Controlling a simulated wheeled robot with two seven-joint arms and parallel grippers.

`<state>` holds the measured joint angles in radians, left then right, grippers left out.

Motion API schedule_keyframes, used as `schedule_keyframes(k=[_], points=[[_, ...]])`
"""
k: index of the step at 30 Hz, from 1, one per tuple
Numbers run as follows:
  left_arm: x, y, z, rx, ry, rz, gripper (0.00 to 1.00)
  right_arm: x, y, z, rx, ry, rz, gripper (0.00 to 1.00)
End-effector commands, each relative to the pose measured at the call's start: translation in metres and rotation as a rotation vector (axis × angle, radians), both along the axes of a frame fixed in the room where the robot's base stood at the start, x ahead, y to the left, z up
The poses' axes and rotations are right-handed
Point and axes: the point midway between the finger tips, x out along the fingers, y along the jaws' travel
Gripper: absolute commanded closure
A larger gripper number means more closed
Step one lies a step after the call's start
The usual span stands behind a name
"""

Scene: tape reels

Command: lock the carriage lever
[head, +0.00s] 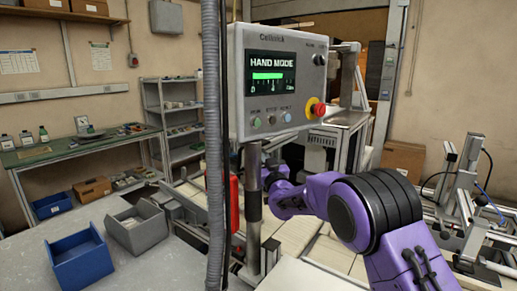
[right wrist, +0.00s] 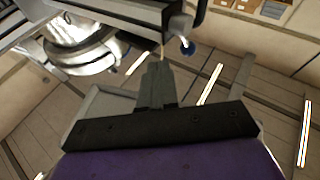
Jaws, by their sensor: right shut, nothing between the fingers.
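In the right wrist view my right gripper (right wrist: 158,72) is shut and empty, its grey fingers together. Just beyond the fingertips is a dark block (right wrist: 130,10) on a machine, which may be the carriage. A small dark blue ball knob (right wrist: 187,47) hangs from a short light stem at its edge, to the right of the fingertips; it may be the lever's end. Whether the fingers touch anything is unclear. In the head view my purple right arm reaches in from the right, and its gripper is hidden behind the panel's post. My left gripper is not in view.
A control panel (head: 262,100) reading HAND MODE stands on a post (head: 252,195) in front of my right arm. A grey hose (head: 212,130) hangs beside it. A blue bin (head: 78,262) and a grey bin (head: 137,228) sit at left. A shiny round part (right wrist: 85,52) lies left of the fingers.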

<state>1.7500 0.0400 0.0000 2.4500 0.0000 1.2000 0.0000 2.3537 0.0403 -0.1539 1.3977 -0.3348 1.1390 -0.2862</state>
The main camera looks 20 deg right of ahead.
Motion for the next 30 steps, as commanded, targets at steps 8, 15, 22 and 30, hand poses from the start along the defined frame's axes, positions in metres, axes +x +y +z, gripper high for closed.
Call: schedule_keyframes(k=[8, 15, 22, 30], points=[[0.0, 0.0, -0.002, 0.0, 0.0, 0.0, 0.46, -0.001, -0.001, -0.002, -0.001, 0.0, 0.0, 1.0], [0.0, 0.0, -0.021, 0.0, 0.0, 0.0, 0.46, -0.015, -0.01, -0.019, -0.001, 0.0, -0.001, 1.0], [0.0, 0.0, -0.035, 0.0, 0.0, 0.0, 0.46, -0.029, -0.019, -0.032, -0.001, 0.0, 0.0, 1.0], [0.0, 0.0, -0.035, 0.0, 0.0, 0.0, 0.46, -0.032, -0.021, -0.031, -0.001, 0.0, 0.0, 1.0]])
